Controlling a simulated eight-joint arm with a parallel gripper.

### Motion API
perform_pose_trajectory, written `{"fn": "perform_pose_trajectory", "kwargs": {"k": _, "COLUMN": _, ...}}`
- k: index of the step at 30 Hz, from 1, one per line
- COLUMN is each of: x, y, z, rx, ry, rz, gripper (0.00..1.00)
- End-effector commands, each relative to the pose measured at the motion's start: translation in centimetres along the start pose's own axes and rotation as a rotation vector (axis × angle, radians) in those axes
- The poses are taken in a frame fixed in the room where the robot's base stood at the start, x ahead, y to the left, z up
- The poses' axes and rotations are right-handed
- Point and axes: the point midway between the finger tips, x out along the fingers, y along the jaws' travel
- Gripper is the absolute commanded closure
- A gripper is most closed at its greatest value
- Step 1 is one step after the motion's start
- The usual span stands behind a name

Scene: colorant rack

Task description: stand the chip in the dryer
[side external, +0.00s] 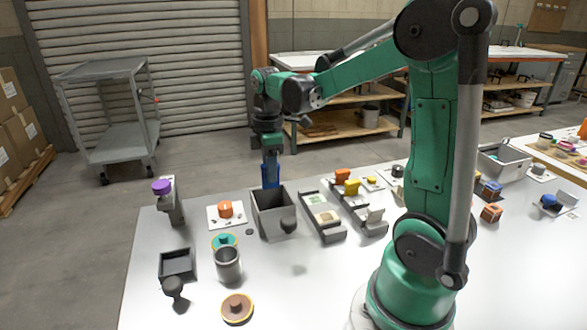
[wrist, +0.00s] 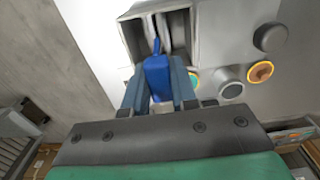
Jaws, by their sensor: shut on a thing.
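A blue piece, which I take to be the chip (wrist: 157,74), is upright between my two blue-grey fingers in the wrist view. My gripper (side external: 270,181) is shut on it and points straight down. A grey open-topped box with a round dark knob on its front, which I take to be the dryer (side external: 270,225), is right below my gripper. In the wrist view the dryer (wrist: 195,38) shows a dark opening with thin upright parts inside. The blue piece overlaps this opening; I cannot tell whether its lower end is inside.
A purple-topped stand (side external: 162,188) and an orange knob on a white plate (side external: 225,209) are left of the box. A metal cup (side external: 229,266), a dark square tray (side external: 178,262) and a brown disc (side external: 237,307) are in front. Grey trays (side external: 322,217) stand close on the right.

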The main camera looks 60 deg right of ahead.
Motion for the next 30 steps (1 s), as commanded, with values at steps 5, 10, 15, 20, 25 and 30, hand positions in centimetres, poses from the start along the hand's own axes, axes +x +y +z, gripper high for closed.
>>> {"fn": "perform_pose_trajectory", "kwargs": {"k": 5, "x": 0.0, "y": 0.0, "z": 0.0, "rx": 0.0, "ry": 0.0, "rz": 0.0, "gripper": 1.0}}
{"fn": "perform_pose_trajectory", "kwargs": {"k": 10, "x": 0.5, "y": 0.1, "z": 0.0, "rx": 0.0, "ry": 0.0, "rz": 0.0, "gripper": 1.0}}
{"fn": "perform_pose_trajectory", "kwargs": {"k": 15, "x": 1.8, "y": 0.0, "z": 0.0, "rx": 0.0, "ry": 0.0, "rz": 0.0, "gripper": 1.0}}
{"fn": "perform_pose_trajectory", "kwargs": {"k": 20, "x": 3.2, "y": 0.0, "z": 0.0, "rx": 0.0, "ry": 0.0, "rz": 0.0, "gripper": 1.0}}
{"fn": "perform_pose_trajectory", "kwargs": {"k": 25, "x": 4.5, "y": 0.1, "z": 0.0, "rx": 0.0, "ry": 0.0, "rz": 0.0, "gripper": 1.0}}
{"fn": "perform_pose_trajectory", "kwargs": {"k": 30, "x": 5.2, "y": 0.0, "z": 0.1, "rx": 0.0, "ry": 0.0, "rz": 0.0, "gripper": 1.0}}
